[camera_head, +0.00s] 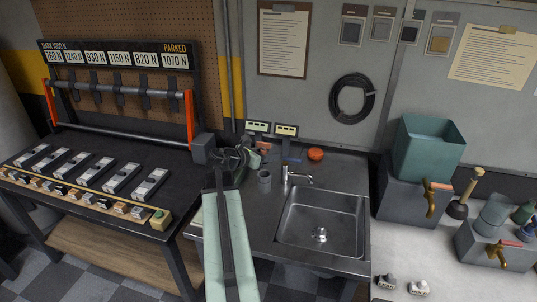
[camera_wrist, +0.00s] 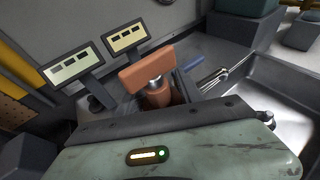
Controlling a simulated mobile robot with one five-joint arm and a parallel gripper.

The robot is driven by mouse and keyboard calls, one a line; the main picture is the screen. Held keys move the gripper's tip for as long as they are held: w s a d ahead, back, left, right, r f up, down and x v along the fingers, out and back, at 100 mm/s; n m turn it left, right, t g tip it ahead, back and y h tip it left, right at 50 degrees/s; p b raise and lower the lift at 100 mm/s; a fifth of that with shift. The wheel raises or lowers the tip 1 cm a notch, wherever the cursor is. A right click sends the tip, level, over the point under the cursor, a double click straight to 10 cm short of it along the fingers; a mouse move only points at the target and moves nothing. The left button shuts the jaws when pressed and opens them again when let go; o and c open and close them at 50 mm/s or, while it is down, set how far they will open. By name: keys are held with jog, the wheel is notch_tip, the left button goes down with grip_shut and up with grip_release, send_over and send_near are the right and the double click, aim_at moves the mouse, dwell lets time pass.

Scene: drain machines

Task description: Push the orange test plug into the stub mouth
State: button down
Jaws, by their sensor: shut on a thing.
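The orange test plug, with a flat bar-like handle and a metal collar, shows in the wrist view (camera_wrist: 148,74) and as a small patch at the back of the counter in the head view (camera_head: 264,146). My gripper (camera_wrist: 158,97) is shut on the plug's lower body; its dark fingers are partly hidden by its green housing. In the head view my gripper (camera_head: 254,156) is over the back left of the sink counter. A grey upright cylinder (camera_head: 264,181) stands left of the faucet; I cannot tell whether it is the stub. The stub mouth cannot be made out.
Two small display panels (camera_head: 272,129) stand behind my gripper. The faucet (camera_head: 294,176) and sink basin (camera_head: 321,221) are to the right, with an orange round object (camera_head: 316,154) behind. A rack bench (camera_head: 105,165) stands left; a teal bin (camera_head: 428,147) is far right.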

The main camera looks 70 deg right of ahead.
jog(key=shift+f+b, duration=1.95)
jog(key=shift+f, duration=0.4)
jog(key=shift+f, duration=0.15)
jog(key=shift+f+b, duration=0.4)
jog(key=shift+b, duration=0.2)
jog(key=shift+f+b, duration=0.9)
jog(key=shift+f, duration=0.05)
jog(key=shift+r, duration=0.2)
dwell(3.8)
